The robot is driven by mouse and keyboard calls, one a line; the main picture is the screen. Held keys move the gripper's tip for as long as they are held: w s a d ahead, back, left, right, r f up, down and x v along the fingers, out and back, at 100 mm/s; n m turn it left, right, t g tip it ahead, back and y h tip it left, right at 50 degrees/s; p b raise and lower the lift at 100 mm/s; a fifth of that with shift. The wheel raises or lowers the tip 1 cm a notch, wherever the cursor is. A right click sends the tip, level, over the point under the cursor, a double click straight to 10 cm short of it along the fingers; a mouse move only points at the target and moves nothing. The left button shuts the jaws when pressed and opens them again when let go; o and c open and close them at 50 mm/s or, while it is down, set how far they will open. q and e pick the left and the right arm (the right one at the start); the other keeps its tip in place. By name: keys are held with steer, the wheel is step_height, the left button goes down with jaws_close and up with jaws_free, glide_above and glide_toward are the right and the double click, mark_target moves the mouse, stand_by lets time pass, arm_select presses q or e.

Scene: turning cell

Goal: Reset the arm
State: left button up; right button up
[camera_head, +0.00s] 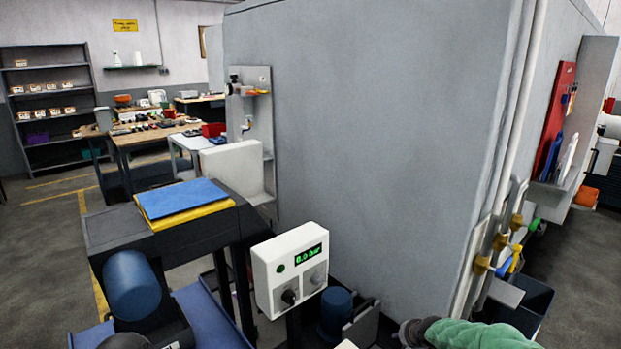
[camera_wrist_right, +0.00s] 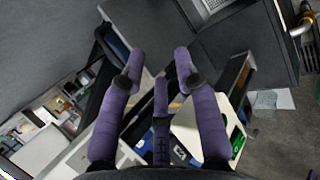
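My right gripper (camera_wrist_right: 159,62) shows in the right wrist view with its purple padded fingers spread apart. I see nothing held between the fingertips. Beyond the fingers are dark panels, a pale box-like thing and the grey floor, at an unclear distance. In the head view neither gripper can be made out. A green, sleeve-like shape (camera_head: 470,334) with a dark end enters at the bottom right; I cannot tell what it belongs to. My left gripper is not in either view.
A large grey cabinet (camera_head: 370,130) fills the middle. A white box (camera_head: 292,268) reading 0.0 bar stands before it. A dark stand left holds blue (camera_head: 182,198) and yellow (camera_head: 192,216) sheets. A workbench (camera_head: 150,133) and shelf (camera_head: 48,95) stand behind. Floor is clear far left.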

steer(key=s+a+f+m+g+y, duration=0.1)
steer(key=s+a+f+m+g, duration=0.1)
steer(key=s+a+f+m, duration=0.6)
steer(key=s+a+f+m+g+y, duration=0.25)
steer(key=s+f+m, duration=0.25)
steer(key=s+f, duration=0.45)
steer(key=s+a+f+m+g, duration=0.1)
steer(key=s+a+m, duration=0.3)
steer(key=s, duration=0.6)
steer(key=s+a+f+m+g, duration=0.1)
steer(key=s+a+m, duration=0.3)
steer(key=s+m, duration=0.5)
steer(key=shift+s+a, duration=0.2)
steer(key=shift+s, duration=0.9)
